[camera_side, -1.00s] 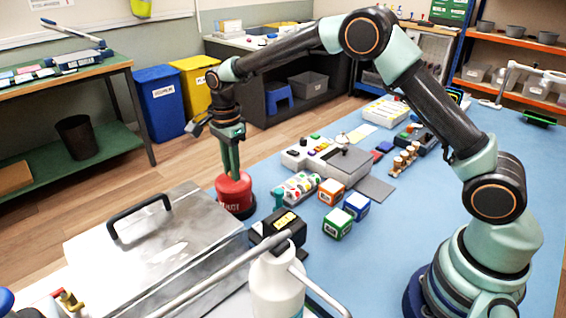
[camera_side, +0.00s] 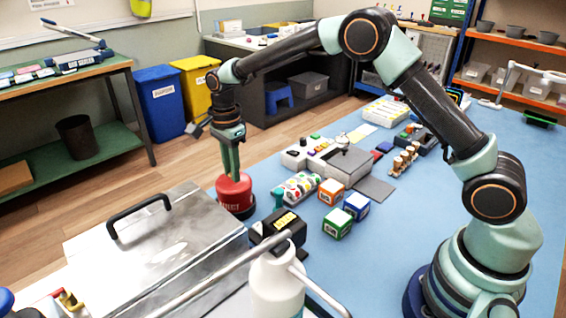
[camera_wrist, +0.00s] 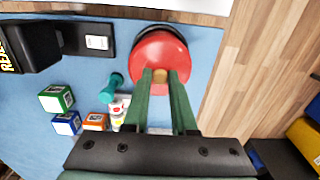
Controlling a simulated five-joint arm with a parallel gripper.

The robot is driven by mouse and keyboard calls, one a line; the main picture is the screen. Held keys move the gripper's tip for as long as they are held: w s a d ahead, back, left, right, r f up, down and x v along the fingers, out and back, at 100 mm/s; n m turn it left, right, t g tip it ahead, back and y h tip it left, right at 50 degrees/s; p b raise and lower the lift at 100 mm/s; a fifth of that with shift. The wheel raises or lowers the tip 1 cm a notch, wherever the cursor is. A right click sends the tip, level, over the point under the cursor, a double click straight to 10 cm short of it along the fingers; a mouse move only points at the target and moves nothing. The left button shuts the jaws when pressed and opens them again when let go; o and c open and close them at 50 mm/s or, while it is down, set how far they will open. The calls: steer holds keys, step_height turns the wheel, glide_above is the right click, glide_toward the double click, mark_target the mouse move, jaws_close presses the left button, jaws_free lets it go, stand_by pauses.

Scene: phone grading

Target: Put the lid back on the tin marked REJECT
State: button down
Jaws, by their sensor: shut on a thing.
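The red tin marked REJECT (camera_side: 236,203) stands upright on the blue bench mat, beside the metal case. Its red lid (camera_side: 233,182) is on top of it, and I cannot tell whether it is fully seated. My gripper (camera_side: 231,172) points down at the lid and is shut on its knob. In the wrist view the red lid (camera_wrist: 150,55) shows from above, with the tan knob (camera_wrist: 159,76) between my green fingertips (camera_wrist: 160,74). A dark rim shows past the lid's upper left edge. The lid hides the inside of the tin.
A metal case (camera_side: 160,250) with a black handle stands close to the left. A black label box (camera_side: 277,228), a teal dumbbell-shaped thing (camera_wrist: 112,82), coloured cubes (camera_side: 338,222) and a tray of spotted items (camera_side: 298,187) lie to the right. The bench edge is just behind the tin.

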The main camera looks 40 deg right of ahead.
steer(key=c, duration=0.6)
jaws_free()
steer(key=shift+c, duration=0.2)
steer(key=shift+o, duration=0.3)
steer(key=o, duration=0.4)
steer(key=shift+r, duration=3.5)
